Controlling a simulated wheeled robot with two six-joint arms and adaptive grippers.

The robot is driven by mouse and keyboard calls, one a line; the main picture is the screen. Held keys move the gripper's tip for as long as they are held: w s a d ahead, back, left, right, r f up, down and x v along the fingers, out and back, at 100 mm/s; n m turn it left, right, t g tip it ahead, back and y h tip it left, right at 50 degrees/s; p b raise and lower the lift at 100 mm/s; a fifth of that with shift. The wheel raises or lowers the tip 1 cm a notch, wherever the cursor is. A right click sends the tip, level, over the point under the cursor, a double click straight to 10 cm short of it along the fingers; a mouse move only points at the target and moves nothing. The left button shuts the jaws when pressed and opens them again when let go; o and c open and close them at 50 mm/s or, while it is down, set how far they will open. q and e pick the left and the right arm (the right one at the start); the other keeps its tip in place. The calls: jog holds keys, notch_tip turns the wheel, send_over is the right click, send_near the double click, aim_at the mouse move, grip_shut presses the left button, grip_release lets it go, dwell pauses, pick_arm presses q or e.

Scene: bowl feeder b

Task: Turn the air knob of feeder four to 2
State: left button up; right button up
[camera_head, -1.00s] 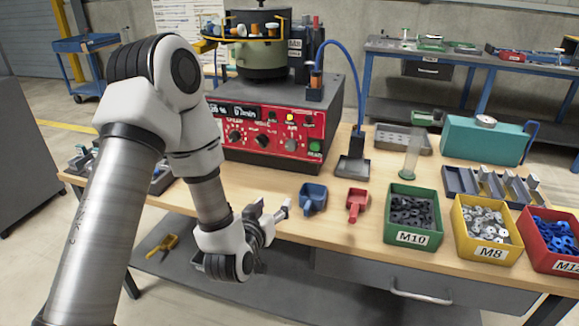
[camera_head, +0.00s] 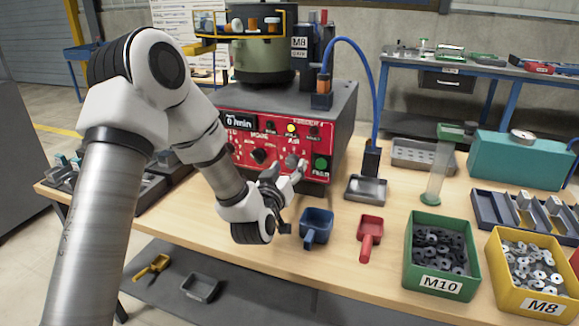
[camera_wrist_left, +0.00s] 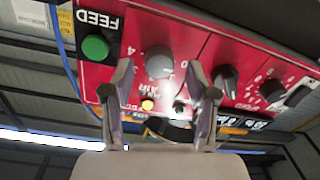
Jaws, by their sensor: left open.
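The feeder's control box has a red front panel (camera_head: 240,150) with a row of knobs. The grey round air knob (camera_head: 291,160) is near its right end, beside the green feed button (camera_head: 321,163). In the left wrist view the picture is upside down, and the air knob (camera_wrist_left: 158,63) appears between my open fingers, under the AIR label. Its pointer cannot be made out. My left gripper (camera_head: 288,171) is open just in front of the panel; it shows in the left wrist view too (camera_wrist_left: 160,80). No contact with the knob is clear. My right gripper is not in view.
A blue scoop (camera_head: 316,224) and a red scoop (camera_head: 370,233) lie on the table in front of the box. A green M10 bin (camera_head: 413,255) and a yellow M8 bin (camera_head: 497,270) stand to the right. Black knobs (camera_wrist_left: 227,80) sit beside the air knob.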

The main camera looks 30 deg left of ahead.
pick_arm(q)
jog(key=shift+w+a+r, duration=0.1)
jog(key=shift+w, duration=0.3)
jog(key=shift+c, duration=0.4)
grip_shut()
